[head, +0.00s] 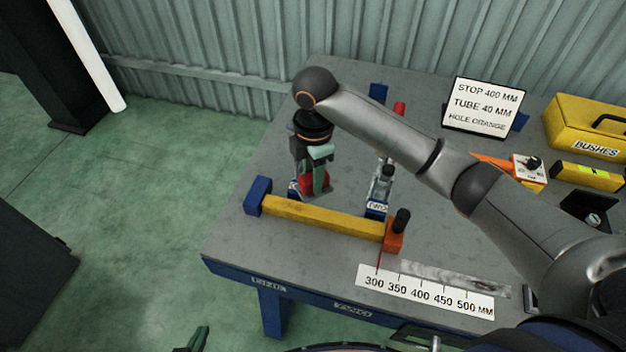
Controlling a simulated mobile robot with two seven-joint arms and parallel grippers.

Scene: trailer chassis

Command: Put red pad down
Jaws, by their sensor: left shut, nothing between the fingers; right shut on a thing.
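The red pad (309,182) is between the green fingers of my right gripper (317,183), which is shut on it and points down over the left part of the table. The fingers hide part of the pad, and I cannot tell whether it touches what is below. It is just behind the yellow bar (318,215), near a blue block mostly hidden behind it. My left gripper (197,341) shows only as a dark green tip at the bottom edge, off the table; it is shut and empty.
An orange stop (394,236) ends the bar, near a 300–500 mm scale (425,291). A sign (482,107) and yellow BUSHES box (590,127) are at the back right. The table's front left is clear.

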